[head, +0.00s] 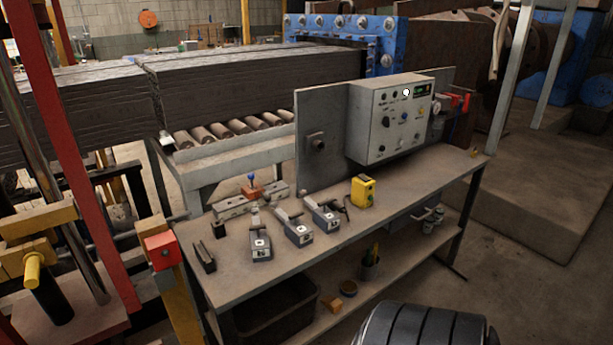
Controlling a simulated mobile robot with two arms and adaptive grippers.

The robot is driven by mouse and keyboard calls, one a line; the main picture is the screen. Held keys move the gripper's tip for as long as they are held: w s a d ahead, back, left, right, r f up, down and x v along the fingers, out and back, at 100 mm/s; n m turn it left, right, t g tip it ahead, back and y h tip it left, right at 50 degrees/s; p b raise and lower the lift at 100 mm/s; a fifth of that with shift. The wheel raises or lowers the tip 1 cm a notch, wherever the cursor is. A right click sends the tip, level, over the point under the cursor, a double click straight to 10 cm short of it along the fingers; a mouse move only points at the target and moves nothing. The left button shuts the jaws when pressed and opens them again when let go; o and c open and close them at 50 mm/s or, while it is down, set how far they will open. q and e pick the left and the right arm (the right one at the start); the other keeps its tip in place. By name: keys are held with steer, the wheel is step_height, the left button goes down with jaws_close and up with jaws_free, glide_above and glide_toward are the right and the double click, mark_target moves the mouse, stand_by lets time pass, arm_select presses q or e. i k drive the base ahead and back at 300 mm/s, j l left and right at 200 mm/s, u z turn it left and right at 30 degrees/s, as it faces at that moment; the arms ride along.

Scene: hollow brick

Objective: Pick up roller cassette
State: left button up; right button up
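No part of the view clearly reads as a roller cassette. Three small grey devices with white labels lie on the workbench (355,235): a left one (261,246), a middle one (297,233) and a right one (325,218). The middle and right ones have lever-like handles. I cannot tell whether any of them is the cassette. Two small dark slotted pieces lie to their left, the nearer one (204,257) at the bench's left end.
A yellow device (363,191) and a grey control box (391,117) stand farther back on the bench. A dark bin (275,308) sits on the lower shelf. Red and yellow frame posts (75,165) rise at left. Behind the bench is a roller conveyor (222,130). Floor is open at right.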

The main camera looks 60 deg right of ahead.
mark_target(301, 235)
steer(key=z, duration=0.45)
steer(key=k+j+z, duration=0.1)
steer(key=z, duration=0.8)
steer(key=k+z, duration=0.1)
steer(key=z, duration=0.3)
